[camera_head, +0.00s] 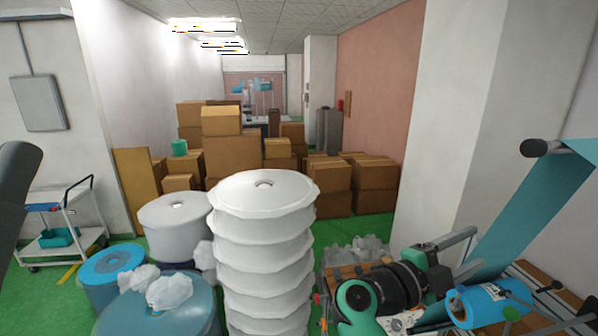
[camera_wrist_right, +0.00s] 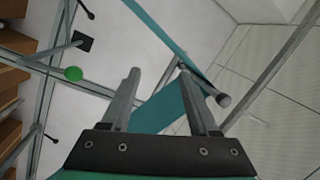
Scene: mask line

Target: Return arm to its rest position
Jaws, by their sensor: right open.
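My right gripper (camera_head: 476,249) is at the lower right in the head view, at the end of my green and black arm. Its two grey fingers point to the right and upward, toward the hanging teal web. The right wrist view shows the same gripper (camera_wrist_right: 159,73) with its fingers wide apart and nothing held between them. A teal strip (camera_wrist_right: 163,106) shows behind the gap, and I cannot tell how far off it is. A dark piece of my left arm shows at the left edge of the head view, but its gripper is out of frame.
A teal web (camera_head: 527,212) slants down from a roller (camera_head: 541,147) at the right. A blue roll (camera_head: 489,304) lies below my right gripper. A tall stack of white rolls (camera_head: 263,240) stands left of my right arm. Cardboard boxes (camera_head: 231,158) fill the back.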

